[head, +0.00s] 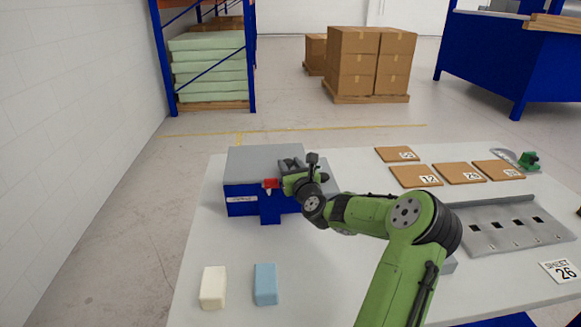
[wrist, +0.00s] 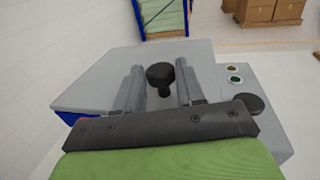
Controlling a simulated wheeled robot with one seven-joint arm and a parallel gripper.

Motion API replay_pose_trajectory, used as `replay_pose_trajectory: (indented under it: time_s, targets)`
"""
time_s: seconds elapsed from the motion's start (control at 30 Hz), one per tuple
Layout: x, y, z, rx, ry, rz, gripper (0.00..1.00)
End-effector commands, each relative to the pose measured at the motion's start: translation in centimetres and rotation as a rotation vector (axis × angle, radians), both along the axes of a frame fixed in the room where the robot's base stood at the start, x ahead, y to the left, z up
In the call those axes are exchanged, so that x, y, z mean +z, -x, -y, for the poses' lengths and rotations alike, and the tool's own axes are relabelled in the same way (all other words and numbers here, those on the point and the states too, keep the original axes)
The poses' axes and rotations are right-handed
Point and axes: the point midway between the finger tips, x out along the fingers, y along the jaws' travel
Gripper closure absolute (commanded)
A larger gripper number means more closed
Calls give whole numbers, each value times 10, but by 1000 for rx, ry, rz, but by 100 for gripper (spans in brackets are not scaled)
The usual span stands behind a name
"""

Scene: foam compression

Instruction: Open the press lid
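The press is a blue box (head: 240,200) with a flat grey lid (head: 262,160), standing at the left back of the table. The lid looks down flat on the box. The lid also shows in the wrist view (wrist: 90,88), with a black knob (wrist: 160,77) standing up on it. My gripper (head: 289,165) is over the lid's front right part. In the wrist view its two grey fingers (wrist: 158,86) are apart, one on each side of the knob, with gaps visible. A red part (head: 270,183) sits on the press front, beside my gripper.
A side panel with green and amber buttons (wrist: 235,80) and a black dial (wrist: 249,104) adjoins the press on the right. A cream block (head: 213,287) and a blue block (head: 265,284) lie in front. Brown numbered boards (head: 415,176) and a grey tray (head: 515,226) are to the right.

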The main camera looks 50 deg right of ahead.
Motion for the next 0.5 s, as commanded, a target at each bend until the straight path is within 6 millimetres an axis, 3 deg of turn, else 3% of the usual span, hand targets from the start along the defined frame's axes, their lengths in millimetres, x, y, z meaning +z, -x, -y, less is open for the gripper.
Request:
replay_pose_trajectory:
  time_s: [0.03,0.23,0.5]
  targets:
    - [0,0,0,0,0,0,70]
    - [0,0,0,0,0,0,100]
    - [1,0,0,0,-1,-3,100]
